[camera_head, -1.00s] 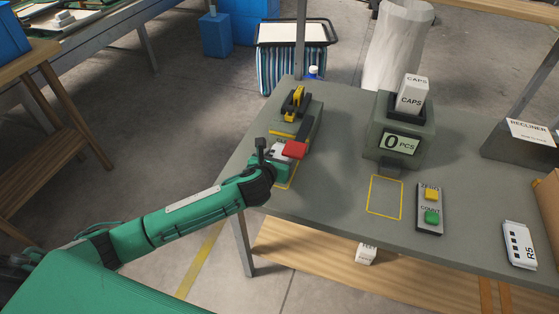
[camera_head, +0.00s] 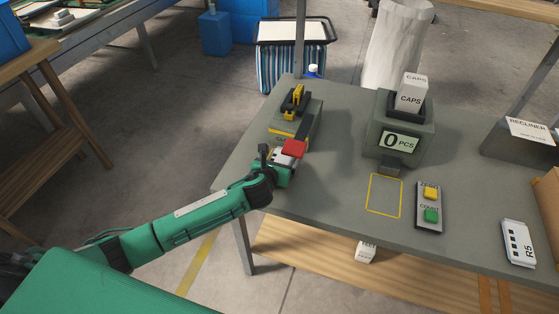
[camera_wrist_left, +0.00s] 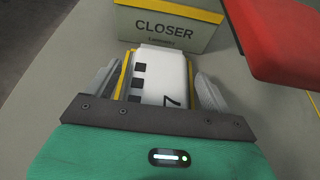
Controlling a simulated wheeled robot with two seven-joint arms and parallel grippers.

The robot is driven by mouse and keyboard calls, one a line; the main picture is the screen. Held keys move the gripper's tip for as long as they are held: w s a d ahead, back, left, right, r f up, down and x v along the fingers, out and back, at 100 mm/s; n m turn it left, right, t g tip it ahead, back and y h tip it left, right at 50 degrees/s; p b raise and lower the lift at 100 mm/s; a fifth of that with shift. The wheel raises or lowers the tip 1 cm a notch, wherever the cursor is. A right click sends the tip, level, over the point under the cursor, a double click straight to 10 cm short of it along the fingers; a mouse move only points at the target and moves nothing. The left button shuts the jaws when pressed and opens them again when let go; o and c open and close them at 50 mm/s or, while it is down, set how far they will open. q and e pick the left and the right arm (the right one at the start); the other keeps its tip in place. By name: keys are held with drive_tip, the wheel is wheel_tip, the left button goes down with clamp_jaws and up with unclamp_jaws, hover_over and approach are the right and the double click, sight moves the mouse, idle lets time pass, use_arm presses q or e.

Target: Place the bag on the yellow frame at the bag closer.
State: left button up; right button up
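The white bag (camera_wrist_left: 160,72), with black squares and a partly visible 7, lies in front of the bag closer (camera_wrist_left: 168,27) in the left wrist view. A yellow frame line (camera_wrist_left: 124,77) shows along its left side. In the head view the bag closer (camera_head: 296,108) stands at the table's left end, with a red lever (camera_head: 294,148) toward me. My left gripper (camera_wrist_left: 156,88) is open, its grey fingers on both sides of the bag with a gap at the left. In the head view my left gripper (camera_head: 279,170) hides most of the bag and frame.
A counting scale (camera_head: 398,142) reading 0 PCS stands right of the closer, with an empty yellow frame (camera_head: 384,196) before it. A button panel (camera_head: 430,207) and another white bag (camera_head: 519,244) lie farther right. The table between closer and scale is clear.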

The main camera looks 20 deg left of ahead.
drive_tip(key=shift+s, duration=0.15)
use_arm(q)
drive_tip(key=shift+r, duration=0.1)
drive_tip(key=shift+s, duration=0.2)
drive_tip(key=v, duration=0.5)
drive_tip(key=shift+s+a+r, duration=0.1)
drive_tip(key=shift+s+r, duration=0.1)
drive_tip(key=shift+s, duration=0.15)
drive_tip(key=v, duration=0.5)
drive_tip(key=shift+r, duration=0.1)
drive_tip(key=shift+s+r, duration=0.15)
drive_tip(key=shift+s, duration=0.2)
use_arm(e)
drive_tip(key=shift+w, duration=0.55)
drive_tip(key=shift+s, duration=0.1)
